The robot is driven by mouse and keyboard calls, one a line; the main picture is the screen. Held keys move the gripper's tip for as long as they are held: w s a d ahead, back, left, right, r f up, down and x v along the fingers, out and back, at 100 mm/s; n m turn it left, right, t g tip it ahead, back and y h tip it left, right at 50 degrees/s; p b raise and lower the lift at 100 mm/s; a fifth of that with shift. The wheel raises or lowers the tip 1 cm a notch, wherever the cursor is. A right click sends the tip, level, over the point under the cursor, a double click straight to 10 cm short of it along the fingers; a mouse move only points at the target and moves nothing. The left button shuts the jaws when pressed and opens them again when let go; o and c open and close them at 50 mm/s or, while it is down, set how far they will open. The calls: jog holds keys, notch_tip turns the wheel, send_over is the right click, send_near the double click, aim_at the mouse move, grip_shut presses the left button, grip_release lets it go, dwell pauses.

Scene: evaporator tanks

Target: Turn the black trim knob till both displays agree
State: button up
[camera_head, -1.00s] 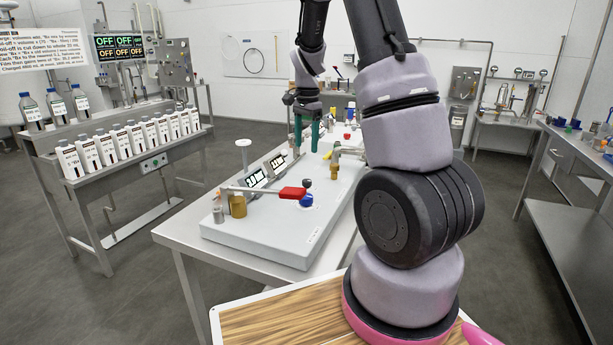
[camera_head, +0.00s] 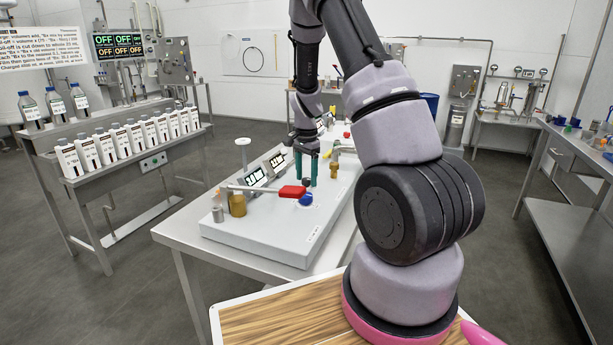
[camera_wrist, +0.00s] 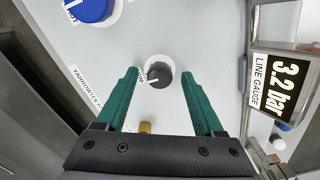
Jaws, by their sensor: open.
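The black trim knob (camera_wrist: 159,74) sits on a pale round base on the white panel. In the wrist view it lies between and just beyond the fingertips of my gripper (camera_wrist: 160,72), which is open with green fingers to either side. In the head view my gripper (camera_head: 306,168) points down over the panel; the knob is hard to make out there. One display, labelled LINE GAUGE (camera_wrist: 281,86), reads 3.2 bar. Two small displays stand side by side in the head view, the nearer (camera_head: 256,176) and the farther (camera_head: 277,160); their readings are too small to tell.
A blue knob (camera_wrist: 88,8) is near the black knob. In the head view a red-handled lever (camera_head: 291,191) extends over the panel (camera_head: 262,238), near a brass fitting (camera_head: 237,204). A white-topped post (camera_head: 243,142) stands behind the displays.

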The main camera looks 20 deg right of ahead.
grip_shut()
jog(key=shift+n, duration=0.4)
jog(key=n, duration=0.4)
jog(key=shift+n, duration=0.4)
jog(key=n, duration=0.6)
dwell(0.5)
grip_release()
